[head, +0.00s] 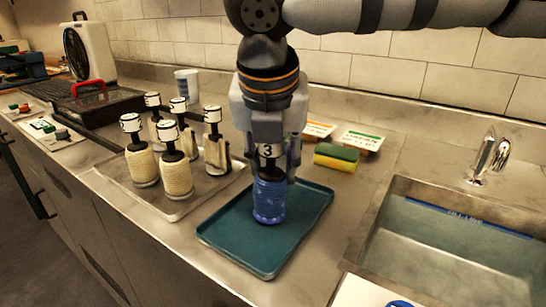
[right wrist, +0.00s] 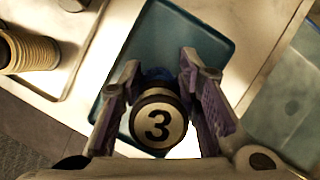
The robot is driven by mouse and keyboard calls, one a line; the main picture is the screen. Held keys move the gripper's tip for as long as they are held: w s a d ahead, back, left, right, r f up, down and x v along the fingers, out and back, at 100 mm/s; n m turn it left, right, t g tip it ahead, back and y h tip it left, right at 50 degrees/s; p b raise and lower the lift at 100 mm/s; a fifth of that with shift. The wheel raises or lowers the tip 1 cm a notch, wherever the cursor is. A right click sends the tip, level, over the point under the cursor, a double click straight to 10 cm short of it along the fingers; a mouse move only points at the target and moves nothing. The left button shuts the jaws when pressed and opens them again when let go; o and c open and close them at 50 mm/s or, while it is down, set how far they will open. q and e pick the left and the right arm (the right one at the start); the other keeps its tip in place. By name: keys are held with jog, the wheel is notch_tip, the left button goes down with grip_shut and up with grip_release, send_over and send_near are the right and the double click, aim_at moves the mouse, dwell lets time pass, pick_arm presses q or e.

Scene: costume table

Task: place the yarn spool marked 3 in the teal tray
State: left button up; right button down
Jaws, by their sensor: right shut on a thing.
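The blue yarn spool marked 3 (head: 269,200) is upright over the teal tray (head: 265,258) in the head view. Its base appears at the tray's floor; I cannot tell whether it touches. My right gripper (head: 270,160) comes from above and is shut on the spool's top, with a finger on each side. In the right wrist view, the spool's round cap (right wrist: 158,121) with the 3 sits between the fingers of my right gripper (right wrist: 160,90), and the teal tray (right wrist: 190,30) lies beneath. My left gripper is not in view.
A pale tray (head: 172,211) left of the teal tray holds several cream spools (head: 176,173) with marked caps. A yellow-green sponge (head: 336,158) and two small cards (head: 362,140) lie behind on the right. A sink (head: 440,250) with a tap (head: 487,155) is at right.

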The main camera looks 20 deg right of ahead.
jog(key=shift+f, duration=0.2)
jog(key=c, duration=0.7)
grip_release()
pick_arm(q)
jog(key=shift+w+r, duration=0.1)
pick_arm(e)
jog(key=shift+r, duration=0.1)
jog(key=shift+r+p, duration=2.25)
jog(key=shift+r, duration=1.3)
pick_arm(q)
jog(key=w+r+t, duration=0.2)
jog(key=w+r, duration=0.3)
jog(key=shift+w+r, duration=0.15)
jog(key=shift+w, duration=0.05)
pick_arm(e)
jog(key=shift+f, duration=0.15)
